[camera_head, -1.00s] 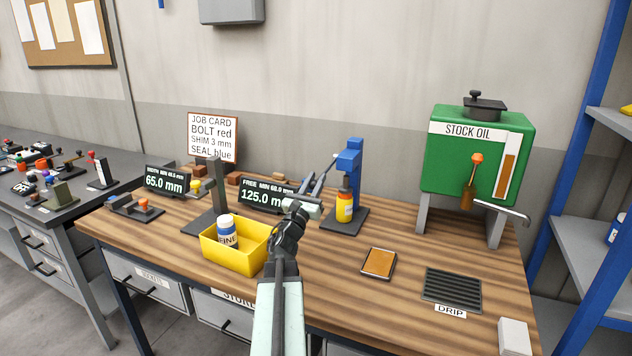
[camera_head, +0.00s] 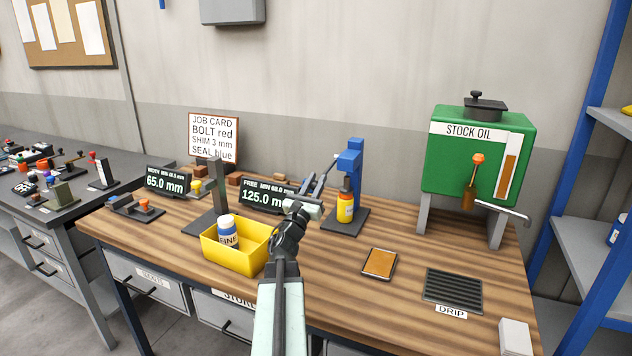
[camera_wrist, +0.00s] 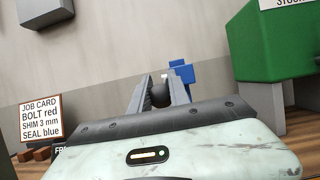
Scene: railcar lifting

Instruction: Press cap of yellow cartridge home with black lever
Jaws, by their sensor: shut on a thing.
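The yellow cartridge (camera_head: 345,208) stands upright on the black base (camera_head: 338,222) of the blue press (camera_head: 350,160). It has an orange band near its top and a dark cap under the press head. I cannot tell whether the cap is fully seated. My gripper (camera_head: 329,170) is left of the press head, raised above the bench. In the wrist view, its two grey fingers (camera_wrist: 160,88) are shut on the dark round knob (camera_wrist: 160,96) of the black lever. Most of the lever is hidden by the fingers. Part of the blue press shows behind them (camera_wrist: 183,72).
A yellow bin (camera_head: 222,256) holding a white-and-blue bottle (camera_head: 227,232) stands left of my arm. Gauge displays stand behind it. A brown-topped pad (camera_head: 379,263), a drip grate (camera_head: 453,284) and the green oil tank (camera_head: 475,160) are to the right.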

